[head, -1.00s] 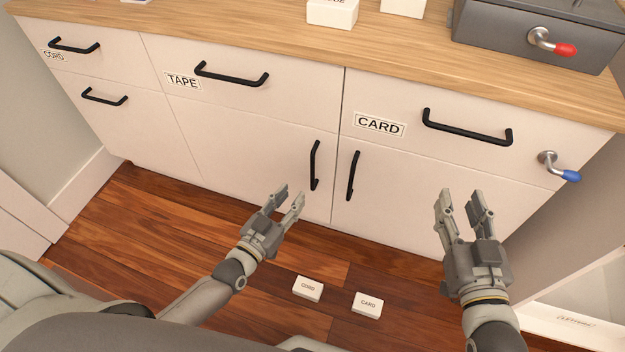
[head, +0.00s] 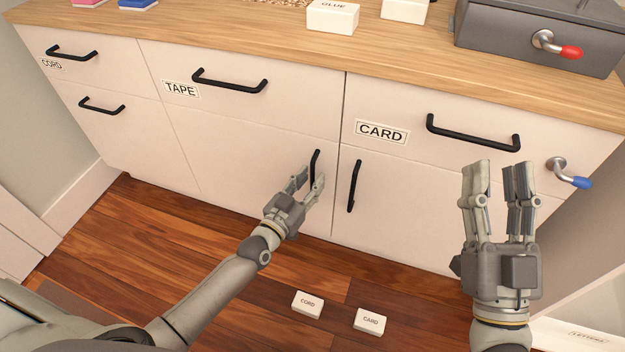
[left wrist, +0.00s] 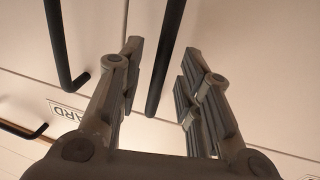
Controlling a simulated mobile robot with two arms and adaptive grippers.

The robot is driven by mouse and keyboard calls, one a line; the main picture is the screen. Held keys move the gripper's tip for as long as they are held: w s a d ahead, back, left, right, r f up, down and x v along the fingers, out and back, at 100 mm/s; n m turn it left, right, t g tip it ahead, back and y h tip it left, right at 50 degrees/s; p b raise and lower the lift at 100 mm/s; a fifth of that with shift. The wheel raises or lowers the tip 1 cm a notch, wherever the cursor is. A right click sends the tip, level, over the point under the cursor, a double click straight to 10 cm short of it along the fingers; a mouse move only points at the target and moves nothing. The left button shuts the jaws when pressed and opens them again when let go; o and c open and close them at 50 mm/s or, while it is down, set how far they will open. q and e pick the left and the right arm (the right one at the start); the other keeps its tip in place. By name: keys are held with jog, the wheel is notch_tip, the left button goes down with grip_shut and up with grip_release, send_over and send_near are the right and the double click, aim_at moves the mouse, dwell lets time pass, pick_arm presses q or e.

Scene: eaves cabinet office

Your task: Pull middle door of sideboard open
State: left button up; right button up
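The middle door (head: 235,155) of the sideboard is a pale panel under the TAPE drawer and sits shut. Its black vertical handle (head: 316,160) is near the door's right edge. My left gripper (head: 309,178) is open at this handle, with its fingertips covering the handle's lower part in the head view. In the left wrist view the handle (left wrist: 167,45) shows between the spread fingers (left wrist: 161,52), with space on both sides. Contact cannot be seen. My right gripper (head: 499,170) is open and empty in front of the right door, below the CARD drawer.
The right door's vertical handle (head: 354,186) stands close beside the middle one. A blue-tipped lever (head: 570,175) sticks out at the right. Two white boxes, CORD (head: 307,304) and CARD (head: 369,321), lie on the wooden floor.

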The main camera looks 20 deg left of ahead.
pick_arm(q)
jog(key=shift+x, duration=0.9)
pick_arm(e)
jog(key=shift+s+r+t, duration=0.65)
jog(key=shift+r+t, duration=0.05)
jog(key=shift+r, duration=0.2)
pick_arm(q)
jog(key=shift+s, duration=0.1)
grip_shut()
